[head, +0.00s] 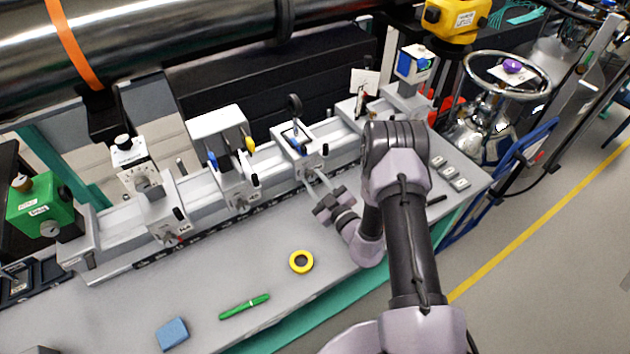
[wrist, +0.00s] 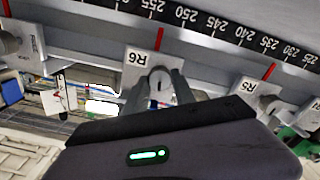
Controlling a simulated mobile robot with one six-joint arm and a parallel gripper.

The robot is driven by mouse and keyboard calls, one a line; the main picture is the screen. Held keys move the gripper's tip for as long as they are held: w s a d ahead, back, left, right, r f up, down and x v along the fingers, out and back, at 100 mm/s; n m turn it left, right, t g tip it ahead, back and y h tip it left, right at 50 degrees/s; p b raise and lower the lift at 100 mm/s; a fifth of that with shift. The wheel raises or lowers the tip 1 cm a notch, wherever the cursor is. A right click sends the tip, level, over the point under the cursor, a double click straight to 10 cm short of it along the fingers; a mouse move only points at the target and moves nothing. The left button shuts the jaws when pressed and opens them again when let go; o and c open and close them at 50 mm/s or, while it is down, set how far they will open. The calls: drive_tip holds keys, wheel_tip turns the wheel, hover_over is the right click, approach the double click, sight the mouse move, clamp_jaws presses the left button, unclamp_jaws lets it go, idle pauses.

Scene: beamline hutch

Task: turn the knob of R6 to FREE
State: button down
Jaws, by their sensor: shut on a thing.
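The R6 carrier (wrist: 137,57) shows in the wrist view as a pale block with a black "R6" label. Its round knob (wrist: 160,81) sits at the block's lower right, between the fingers of my gripper (wrist: 159,88). The fingers are shut on the knob, one on each side, and partly cover it. The setting the knob points to cannot be read. In the head view my gripper (head: 309,178) reaches the front foot of a carrier (head: 303,150) on the rail, with the knob too small to make out.
The R5 carrier (wrist: 250,88) stands to the right in the wrist view, below a ruler (wrist: 205,22). In the head view a yellow tape roll (head: 301,262), a green pen (head: 244,307) and a blue block (head: 172,334) lie on the bench. A handwheel (head: 508,75) stands at the right.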

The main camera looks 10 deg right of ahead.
drive_tip(key=n, duration=0.4)
drive_tip(key=shift+n, duration=0.3)
drive_tip(key=n, duration=0.3)
drive_tip(key=shift+f+n, duration=0.1)
drive_tip(key=shift+n, duration=0.2)
drive_tip(key=n+b, duration=0.1)
drive_tip(key=n, duration=0.3)
drive_tip(key=shift+n+b, duration=0.35)
drive_tip(key=shift+n, duration=1.75)
drive_tip(key=c, duration=1)
unclamp_jaws()
drive_tip(key=shift+c, duration=0.2)
drive_tip(key=shift+s, duration=0.1)
